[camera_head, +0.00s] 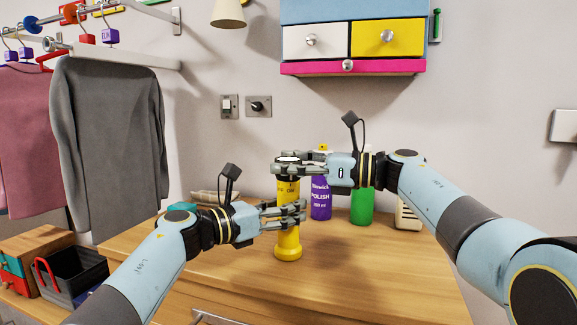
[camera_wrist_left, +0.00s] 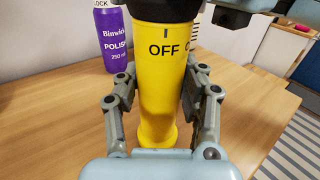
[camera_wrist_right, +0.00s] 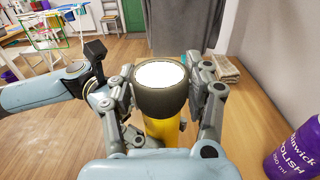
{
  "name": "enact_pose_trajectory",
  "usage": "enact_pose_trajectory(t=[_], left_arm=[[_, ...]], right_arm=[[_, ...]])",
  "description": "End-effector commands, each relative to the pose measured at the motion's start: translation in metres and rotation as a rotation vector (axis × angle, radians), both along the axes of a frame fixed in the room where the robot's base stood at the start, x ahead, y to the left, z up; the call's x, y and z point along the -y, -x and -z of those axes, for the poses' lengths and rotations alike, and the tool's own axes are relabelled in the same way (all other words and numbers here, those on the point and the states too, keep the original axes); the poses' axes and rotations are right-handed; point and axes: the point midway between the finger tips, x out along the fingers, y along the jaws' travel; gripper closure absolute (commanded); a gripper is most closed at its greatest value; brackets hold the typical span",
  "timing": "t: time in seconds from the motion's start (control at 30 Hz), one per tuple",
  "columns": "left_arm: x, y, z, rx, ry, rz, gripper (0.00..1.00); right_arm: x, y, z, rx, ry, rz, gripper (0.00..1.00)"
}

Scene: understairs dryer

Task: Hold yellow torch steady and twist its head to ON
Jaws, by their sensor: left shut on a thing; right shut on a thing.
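The yellow torch (camera_head: 288,236) stands upright on the wooden worktop, lens end up. My left gripper (camera_head: 291,215) is shut around its yellow body from the left. In the left wrist view the body (camera_wrist_left: 157,95) carries the word OFF with a mark above it, and the edge of another word at its right. My right gripper (camera_head: 287,165) is shut around the dark torch head from the right, above my left gripper. In the right wrist view the dark head (camera_wrist_right: 161,101) with its white lens sits between the fingers. The fingers hide part of the head and body.
A purple polish bottle (camera_head: 321,201) and a green bottle (camera_head: 362,206) stand behind the torch, close to my right gripper. A cream object (camera_head: 408,215) is at the right. Clothes (camera_head: 110,140) hang at the left. The worktop's front right (camera_head: 400,285) is clear.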

Motion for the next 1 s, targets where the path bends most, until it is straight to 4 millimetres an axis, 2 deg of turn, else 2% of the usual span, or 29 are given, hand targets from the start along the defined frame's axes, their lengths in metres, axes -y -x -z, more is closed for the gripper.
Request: enact_pose_trajectory(t=[0.37,0.4,0.57,0.87,1.0], left_arm=[[0.000,0.001,0.000,0.001,0.001,0.003,1.00],[0.000,0.001,0.000,0.001,0.001,0.003,1.00],[0.000,0.000,0.000,0.001,0.001,0.002,1.00],[0.000,0.000,0.000,0.001,0.001,0.001,1.00],[0.000,0.000,0.000,0.000,0.000,0.001,1.00]], right_arm=[[0.002,0.000,0.001,0.000,0.001,-0.021,0.81],[0.002,0.000,0.001,0.000,0.001,-0.021,0.46],[0.002,0.000,0.001,0.000,0.000,-0.022,0.26],[0.002,0.000,0.000,0.000,-0.001,-0.023,0.24],[0.016,0.003,0.001,0.002,0.000,-0.020,0.24]])
